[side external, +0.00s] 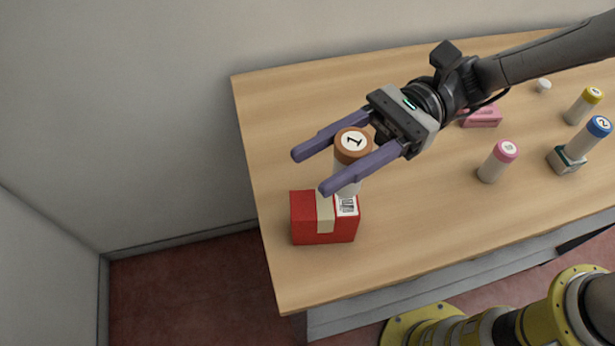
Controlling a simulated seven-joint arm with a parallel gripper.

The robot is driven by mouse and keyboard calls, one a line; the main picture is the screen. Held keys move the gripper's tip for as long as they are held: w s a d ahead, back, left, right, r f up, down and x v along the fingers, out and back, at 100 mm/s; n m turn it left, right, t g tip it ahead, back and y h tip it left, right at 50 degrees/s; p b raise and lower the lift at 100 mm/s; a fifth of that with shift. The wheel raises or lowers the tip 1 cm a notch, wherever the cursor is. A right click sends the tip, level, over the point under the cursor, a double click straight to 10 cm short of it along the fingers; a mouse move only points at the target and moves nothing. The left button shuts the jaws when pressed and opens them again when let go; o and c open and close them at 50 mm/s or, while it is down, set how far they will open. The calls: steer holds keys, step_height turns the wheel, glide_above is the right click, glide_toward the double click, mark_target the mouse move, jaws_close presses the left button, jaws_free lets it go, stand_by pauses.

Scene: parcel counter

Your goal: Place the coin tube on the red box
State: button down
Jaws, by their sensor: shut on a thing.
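The coin tube (352,149) has a brown cap marked "1" and a pale body. My gripper (312,171) is shut on it, with one purple finger on each side, and the tube looks upright. The red box (310,224) lies near the left end of the counter, with a beige tape strip and a barcode label. The tube's lower end overlaps the back right of the box top in this view. The near finger hides part of the tube, and I cannot tell whether its base touches the box.
On the wooden counter (420,215), a pink-capped tube (496,164) stands to the right. Farther right are a blue-capped tube (588,137) on a dark green-and-white block (566,160) and a yellow-capped tube (582,107). A pink item (482,117) and a small white piece (543,85) lie behind.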

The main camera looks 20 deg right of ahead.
steer(key=shift+w+a+f, duration=0.2)
steer(key=shift+a+f, duration=0.15)
steer(key=shift+f, duration=0.65)
steer(key=shift+w+a+f, duration=0.25)
steer(key=shift+a+f, duration=0.1)
steer(key=shift+f, duration=0.6)
steer(key=shift+w+a+f, duration=0.2)
steer(key=shift+a+f, duration=0.15)
steer(key=shift+f, duration=0.65)
steer(key=shift+f, duration=0.15)
steer(key=shift+c, duration=1.8)
jaws_free()
steer(key=shift+w+d, duration=0.1)
steer(key=shift+d, duration=0.15)
steer(key=v, duration=1.1)
steer(key=shift+d, duration=0.25)
